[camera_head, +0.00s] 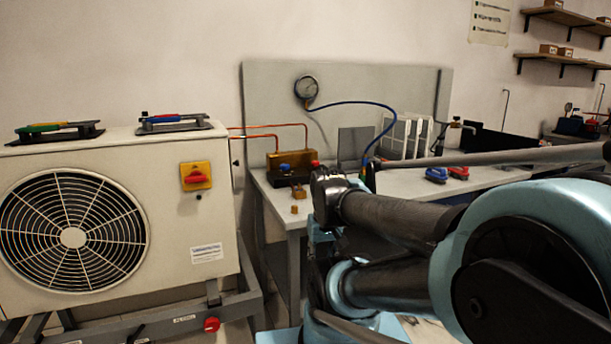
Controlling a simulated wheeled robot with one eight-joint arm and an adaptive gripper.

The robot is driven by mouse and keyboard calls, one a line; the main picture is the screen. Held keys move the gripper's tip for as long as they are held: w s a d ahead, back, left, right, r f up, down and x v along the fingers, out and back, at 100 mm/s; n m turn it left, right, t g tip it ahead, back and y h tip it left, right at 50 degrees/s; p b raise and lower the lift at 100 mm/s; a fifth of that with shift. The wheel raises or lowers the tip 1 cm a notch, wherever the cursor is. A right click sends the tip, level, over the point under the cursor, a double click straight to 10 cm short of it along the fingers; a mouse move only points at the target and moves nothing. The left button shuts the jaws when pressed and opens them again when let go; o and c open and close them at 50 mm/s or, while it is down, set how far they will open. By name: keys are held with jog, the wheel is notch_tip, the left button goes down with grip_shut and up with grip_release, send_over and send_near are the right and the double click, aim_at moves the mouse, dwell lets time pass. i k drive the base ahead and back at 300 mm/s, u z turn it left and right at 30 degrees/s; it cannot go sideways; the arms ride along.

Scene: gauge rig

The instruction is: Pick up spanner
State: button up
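I cannot make out a spanner for certain. On top of the beige fan unit (120,190) lie two dark flat pieces with tools on them. Whether either is a spanner is unclear. My dark and light-blue arm fills the lower right and covers part of the workbench. I cannot make out my gripper's fingers, nor anything held.
A grey workbench (276,190) holds a brass block (284,160), a small brass fitting (295,209), and blue (437,175) and red (459,172) items. A gauge (306,88) with a blue hose is on the back panel. The fan unit has a red-yellow switch (196,176).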

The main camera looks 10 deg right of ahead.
aim_at(55, 127)
jog(key=u, duration=1.6)
